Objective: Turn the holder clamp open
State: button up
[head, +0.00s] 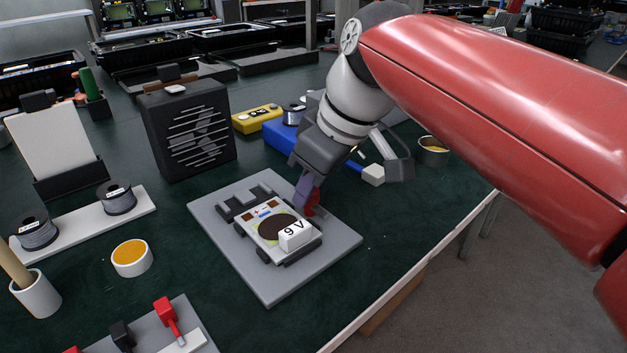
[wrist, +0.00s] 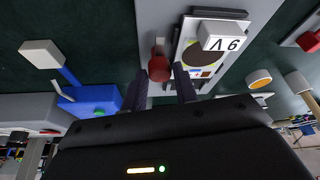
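The red holder clamp (head: 313,204) is at the right edge of a grey fixture plate (head: 274,291), beside a circuit board (head: 262,220) with a white 9 V block (head: 296,236). The board lies in a dark holder (head: 232,209). My gripper (head: 307,194) points down at the clamp and partly hides it. In the wrist view the red clamp (wrist: 158,65) shows between the two fingertips of my gripper (wrist: 161,72). The fingers are apart, with a small gap on the right-hand side; contact on the left-hand side cannot be told.
A blue box (head: 285,141) with a white-tipped lever stands behind my gripper. A black speaker-like housing (head: 188,130) stands behind the plate. An orange-filled bowl (head: 132,258) and spools (head: 117,197) are at left. Red and black clamps (head: 166,314) sit on a front plate.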

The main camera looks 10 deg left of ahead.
jog(key=o, duration=0.3)
jog(key=shift+r, duration=0.1)
jog(key=p+v, duration=0.1)
jog(key=v, duration=0.6)
jog(key=shift+d+r, duration=0.1)
jog(key=shift+r, duration=0.2)
jog(key=shift+s, duration=0.15)
